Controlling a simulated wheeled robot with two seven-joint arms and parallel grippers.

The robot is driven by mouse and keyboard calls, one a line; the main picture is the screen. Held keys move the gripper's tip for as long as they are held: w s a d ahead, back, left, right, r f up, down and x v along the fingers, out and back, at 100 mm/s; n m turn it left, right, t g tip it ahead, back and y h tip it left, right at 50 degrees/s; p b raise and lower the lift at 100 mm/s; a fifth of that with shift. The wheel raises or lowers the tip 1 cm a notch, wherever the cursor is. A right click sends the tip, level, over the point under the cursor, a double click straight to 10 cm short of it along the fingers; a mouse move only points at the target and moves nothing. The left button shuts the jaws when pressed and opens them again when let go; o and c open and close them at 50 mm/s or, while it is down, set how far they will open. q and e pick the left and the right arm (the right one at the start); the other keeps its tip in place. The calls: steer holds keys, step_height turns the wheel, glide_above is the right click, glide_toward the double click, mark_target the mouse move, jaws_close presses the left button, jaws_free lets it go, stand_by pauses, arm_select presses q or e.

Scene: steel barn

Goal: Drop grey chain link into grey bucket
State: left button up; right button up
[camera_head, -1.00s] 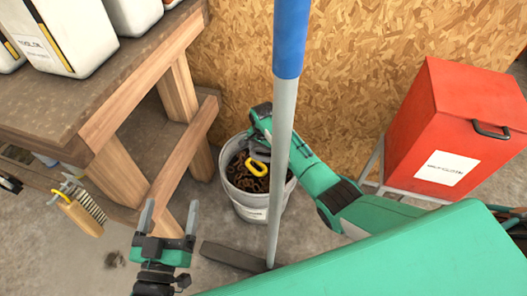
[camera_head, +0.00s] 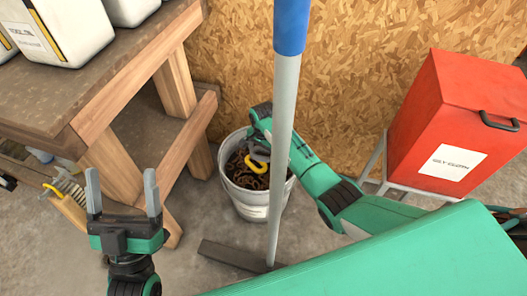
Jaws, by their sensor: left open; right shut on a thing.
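The grey bucket (camera_head: 240,203) stands on the floor beside the workbench and holds rusty brown chain (camera_head: 243,178). No separate grey link can be made out. My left gripper (camera_head: 122,192) is open and empty in front of the workbench, fingers pointing up in the picture.
A broom with a grey and blue pole (camera_head: 285,110) stands in front of the bucket, its head (camera_head: 235,257) on the floor. The wooden workbench (camera_head: 100,75) bears white jugs (camera_head: 70,30). A red bin (camera_head: 455,115) is at right. A brush (camera_head: 68,190) is at left.

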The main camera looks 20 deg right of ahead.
arm_select(q)
steer(key=shift+s+a+r, duration=0.1)
steer(key=shift+r, duration=0.15)
arm_select(e)
steer(key=o, duration=0.7)
steer(key=shift+r, duration=0.1)
arm_select(q)
steer(key=s+d+f+g+p, duration=0.1)
steer(key=d+f+g+p, duration=0.1)
steer(key=f+g, duration=0.4)
steer(key=s+d+f+g+y+p, duration=0.1)
steer(key=s+d+f+g+p, duration=0.1)
steer(key=f+g, duration=0.5)
steer(key=shift+d+f+m+p, duration=0.3)
steer(key=shift+d+f+p, duration=0.25)
steer(key=shift+f, duration=2.8)
arm_select(e)
steer(key=shift+r, duration=6.85)
